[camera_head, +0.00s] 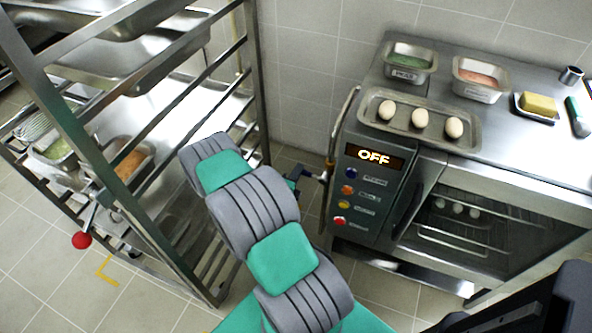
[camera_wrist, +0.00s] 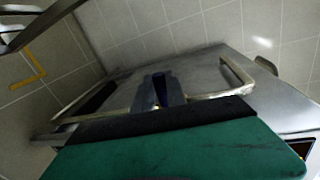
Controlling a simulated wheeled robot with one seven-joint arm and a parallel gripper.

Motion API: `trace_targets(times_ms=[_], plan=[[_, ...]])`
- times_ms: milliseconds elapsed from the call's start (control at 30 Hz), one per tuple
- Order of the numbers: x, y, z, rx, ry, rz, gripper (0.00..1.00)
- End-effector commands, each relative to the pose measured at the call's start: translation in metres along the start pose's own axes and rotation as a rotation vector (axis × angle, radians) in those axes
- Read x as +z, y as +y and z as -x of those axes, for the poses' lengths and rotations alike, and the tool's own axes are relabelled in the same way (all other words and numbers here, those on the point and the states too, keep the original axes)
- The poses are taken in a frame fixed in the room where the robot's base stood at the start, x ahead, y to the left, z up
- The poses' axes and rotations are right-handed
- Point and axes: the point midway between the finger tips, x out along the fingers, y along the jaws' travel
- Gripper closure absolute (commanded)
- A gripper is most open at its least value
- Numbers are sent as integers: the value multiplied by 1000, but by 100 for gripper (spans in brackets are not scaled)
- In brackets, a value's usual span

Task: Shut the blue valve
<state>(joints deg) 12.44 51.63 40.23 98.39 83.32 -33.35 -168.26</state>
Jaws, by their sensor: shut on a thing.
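My arm hides most of the gripper there. The handle's exact angle to the pipe is hard to tell.
The oven (camera_head: 368,205) has an OFF display and coloured buttons; a tray of eggs (camera_head: 467,143) and food tins stand on top. A metal rack (camera_head: 75,125) with trays and a red-knobbed lever (camera_head: 82,240) stands left, close to my arm. Floor shows between.

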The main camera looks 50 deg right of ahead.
Motion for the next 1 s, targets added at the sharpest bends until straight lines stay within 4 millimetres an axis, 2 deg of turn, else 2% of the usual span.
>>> trace_targets(times_ms=[267, 300, 400, 700, 867, 1000], plan=[[-2, 1, 0, 2, 3, 0, 100], [-2, 1, 0, 2, 3, -1, 82], [-2, 0, -1, 2, 3, -1, 74], [0, 0, 1, 0, 0, -2, 74], [1, 1, 19, 1, -4, -2, 74], [2, 1, 48, 2, -6, 1, 74]])
